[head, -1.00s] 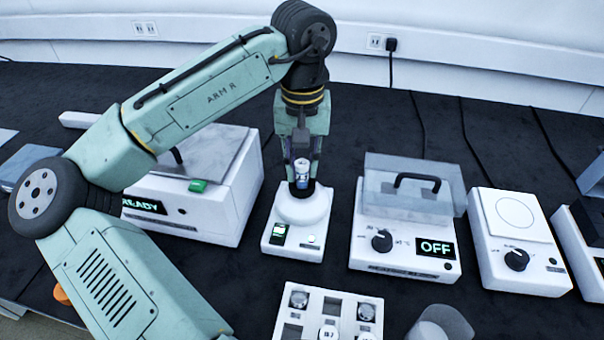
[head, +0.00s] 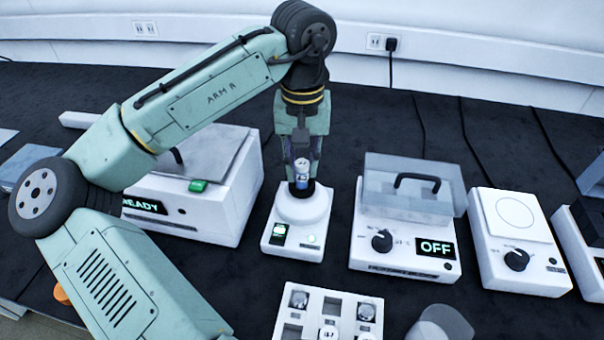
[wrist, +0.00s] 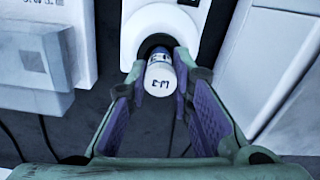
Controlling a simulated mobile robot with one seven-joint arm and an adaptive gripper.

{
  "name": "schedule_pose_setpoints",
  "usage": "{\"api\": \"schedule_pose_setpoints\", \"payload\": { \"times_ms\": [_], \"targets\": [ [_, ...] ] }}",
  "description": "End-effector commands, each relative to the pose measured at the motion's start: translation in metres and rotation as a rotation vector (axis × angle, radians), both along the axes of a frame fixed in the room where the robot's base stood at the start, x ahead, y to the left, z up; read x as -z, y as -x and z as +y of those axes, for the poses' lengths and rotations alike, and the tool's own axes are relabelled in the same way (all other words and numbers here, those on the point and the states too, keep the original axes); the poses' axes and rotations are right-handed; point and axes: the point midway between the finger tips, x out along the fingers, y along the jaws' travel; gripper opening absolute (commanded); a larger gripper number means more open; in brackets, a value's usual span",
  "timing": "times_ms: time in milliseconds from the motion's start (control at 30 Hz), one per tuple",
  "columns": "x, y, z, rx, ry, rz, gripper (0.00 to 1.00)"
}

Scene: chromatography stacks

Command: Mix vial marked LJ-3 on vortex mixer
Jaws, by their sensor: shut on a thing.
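The vial (head: 302,172) has a white cap and a blue band on its body. In the wrist view the vial cap (wrist: 160,80) carries dark handwriting that looks like LJ-3, seen upside down. My gripper (head: 303,170) points down and is shut on the vial; in the wrist view its two purple-padded fingers (wrist: 161,84) flank the cap. The vial stands upright with its base at the dark cup on top of the white vortex mixer (head: 312,212). The mixer has a small lit green display and a round knob on its front. The vial's lower end is partly hidden.
A white box reading READY (head: 225,218) stands left of the mixer. A lidded device reading OFF (head: 402,250) and a white plate device (head: 518,275) stand to the right. A white vial rack (head: 310,322) and a translucent cup (head: 440,325) are in front.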

Motion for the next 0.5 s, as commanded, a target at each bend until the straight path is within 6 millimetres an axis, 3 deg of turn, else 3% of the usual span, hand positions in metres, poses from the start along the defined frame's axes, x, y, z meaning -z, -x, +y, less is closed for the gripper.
{"api": "schedule_pose_setpoints", "payload": {
  "times_ms": [500],
  "targets": [
    [-0.0029, 0.0001, 0.0001, 0.0, 0.0, 0.001, 0.05]
  ]
}}
